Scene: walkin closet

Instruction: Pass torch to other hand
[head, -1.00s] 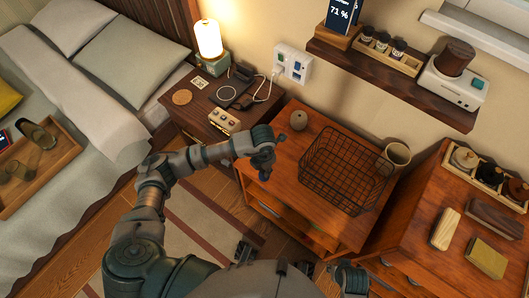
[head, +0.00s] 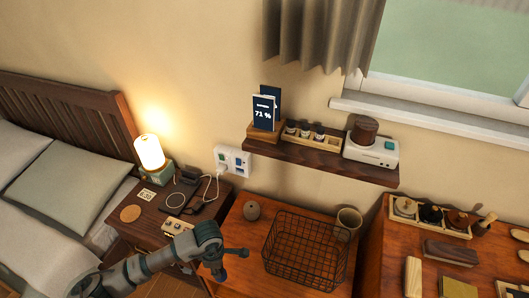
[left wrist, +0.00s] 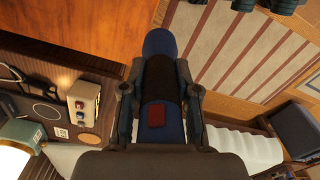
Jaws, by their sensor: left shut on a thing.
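The torch (left wrist: 160,85) is a blue cylinder with a dark band in the middle and a red patch nearer the wrist. It shows clearly in the left wrist view. My left gripper (left wrist: 160,92) is shut on it, one finger on each side of the dark band. In the head view my left gripper (head: 220,257) is low, left of centre, over the left edge of the orange-brown cabinet. The torch is too small and dark there to make out well. My right gripper is not in the head view now.
The cabinet top (head: 225,285) holds a wire basket (head: 305,250), a small round pot (head: 252,210) and a cup (head: 347,222). A nightstand (head: 150,230) with a lit lamp (head: 149,152) stands left. A wall shelf (head: 320,165) hangs above; a dresser (head: 380,270) stands right.

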